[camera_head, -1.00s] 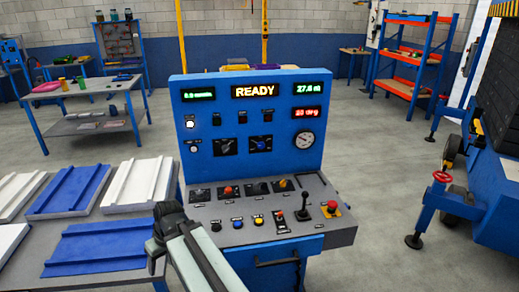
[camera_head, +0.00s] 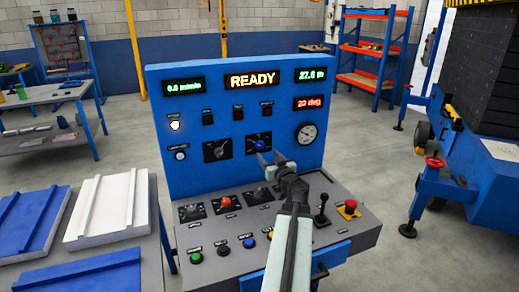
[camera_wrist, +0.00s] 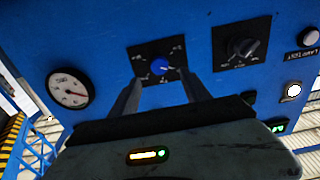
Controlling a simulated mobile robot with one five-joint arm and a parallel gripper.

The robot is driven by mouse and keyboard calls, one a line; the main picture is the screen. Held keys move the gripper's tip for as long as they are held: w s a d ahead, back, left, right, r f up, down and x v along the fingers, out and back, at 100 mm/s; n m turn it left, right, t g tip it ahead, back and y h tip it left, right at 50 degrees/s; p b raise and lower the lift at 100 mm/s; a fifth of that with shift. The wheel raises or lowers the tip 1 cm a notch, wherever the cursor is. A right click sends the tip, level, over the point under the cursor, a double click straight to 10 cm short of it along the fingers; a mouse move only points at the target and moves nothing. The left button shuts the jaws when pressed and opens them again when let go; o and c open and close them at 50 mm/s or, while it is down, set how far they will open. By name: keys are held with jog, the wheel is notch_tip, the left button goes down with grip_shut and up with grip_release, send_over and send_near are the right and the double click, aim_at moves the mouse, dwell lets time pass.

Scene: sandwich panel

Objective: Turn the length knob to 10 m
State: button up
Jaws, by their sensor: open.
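A blue rotary knob (camera_head: 260,144) on a black dial plate sits on the upright blue panel; it also shows in the wrist view (camera_wrist: 159,66). A dark rotary knob (camera_head: 216,151) is to its left, and in the wrist view it is at upper right (camera_wrist: 243,46). The dial labels are too small to read, so I cannot tell which knob is for length. My gripper (camera_head: 271,157) is open and empty, just in front of and below the blue knob. In the wrist view my two fingers (camera_wrist: 162,82) point toward the blue knob, one on each side, apparently short of it.
Displays show READY (camera_head: 252,79), about 27.6 m (camera_head: 312,74) and about 23 deg (camera_head: 308,103). A round gauge (camera_head: 307,134) is right of the blue knob. The sloped desk below holds buttons, a joystick (camera_head: 321,209) and a red emergency button (camera_head: 348,209). Panels (camera_head: 108,207) lie at left.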

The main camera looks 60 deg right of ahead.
aim_at(261, 146)
jog(key=x, duration=0.7)
jog(key=shift+w+d, duration=0.15)
jog(key=shift+d, duration=0.1)
jog(key=c, duration=1.2)
jog(key=shift+d, duration=0.15)
